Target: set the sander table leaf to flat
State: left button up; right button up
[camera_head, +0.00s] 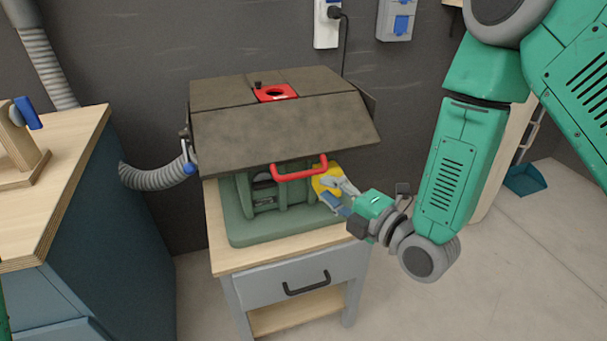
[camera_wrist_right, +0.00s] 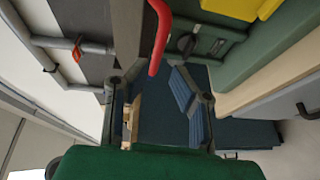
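The sander (camera_head: 265,205) is a green machine on a small cabinet, under a dark table top. Its front table leaf (camera_head: 285,135) tilts downward toward me, not level with the top behind it. A red handle (camera_head: 300,170) is fixed at the leaf's lower front edge. My right gripper (camera_head: 338,195) is just below and right of the handle, beside the sander's yellow part (camera_head: 326,178). In the right wrist view my gripper (camera_wrist_right: 152,92) is open and empty, and the red handle (camera_wrist_right: 160,40) shows ahead, between the lines of its fingers. My left gripper is not in view.
The cabinet (camera_head: 300,262) has a grey drawer with a black handle. A blue workbench (camera_head: 65,190) stands left, and a grey hose (camera_head: 155,176) runs to the sander's left side. Sockets (camera_head: 327,25) are on the wall behind. Floor at right is open.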

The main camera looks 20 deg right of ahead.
aim_at(303, 176)
jog(key=x, duration=0.6)
jog(key=shift+w+a, duration=0.1)
jog(key=shift+a, duration=0.3)
jog(key=shift+w+b, duration=0.3)
jog(key=shift+w, duration=0.3)
jog(key=shift+a, duration=0.15)
grip_shut()
